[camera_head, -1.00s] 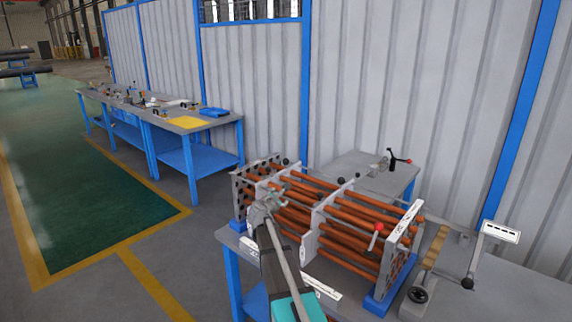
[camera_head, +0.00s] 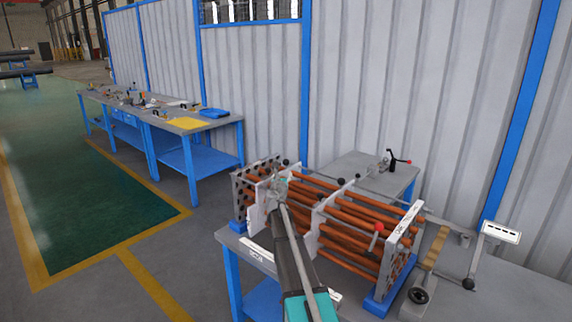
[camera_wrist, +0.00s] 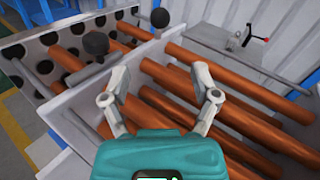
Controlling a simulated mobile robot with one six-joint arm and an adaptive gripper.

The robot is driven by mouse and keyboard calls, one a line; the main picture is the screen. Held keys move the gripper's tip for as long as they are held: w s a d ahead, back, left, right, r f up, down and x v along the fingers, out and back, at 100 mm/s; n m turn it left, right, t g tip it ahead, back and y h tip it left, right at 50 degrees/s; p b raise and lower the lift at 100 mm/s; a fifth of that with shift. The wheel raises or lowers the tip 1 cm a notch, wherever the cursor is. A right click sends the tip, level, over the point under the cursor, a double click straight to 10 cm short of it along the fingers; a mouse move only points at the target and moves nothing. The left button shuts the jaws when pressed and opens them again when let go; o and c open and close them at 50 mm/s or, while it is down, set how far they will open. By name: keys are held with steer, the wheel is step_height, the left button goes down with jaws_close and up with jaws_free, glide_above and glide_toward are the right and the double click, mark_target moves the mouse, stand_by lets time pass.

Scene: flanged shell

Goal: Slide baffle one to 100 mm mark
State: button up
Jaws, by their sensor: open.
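A bundle of copper tubes (camera_head: 355,215) runs through upright grey plates on the bench. The baffle nearest the holed end plate (camera_head: 242,198) is a light grey plate (camera_head: 257,218) with a black ball knob (camera_wrist: 95,42) at its top. A second baffle (camera_head: 316,232) stands near the middle of the bundle. No label tells me which is baffle one. My gripper (camera_head: 277,187) is open above the tubes by the left baffle. In the wrist view my gripper (camera_wrist: 162,97) has its left finger at that baffle's edge; contact cannot be told. The right finger is over the tubes.
A white end plate (camera_head: 402,240) and a red-knobbed lever (camera_head: 377,228) stand at the right of the bundle. A small grey table (camera_head: 355,165) is behind. Another blue bench (camera_head: 190,128) stands far left.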

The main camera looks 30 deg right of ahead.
mark_target(286, 164)
steer(key=x, duration=1.3)
steer(key=shift+w+d, duration=0.25)
steer(key=shift+s, duration=0.1)
jaws_close()
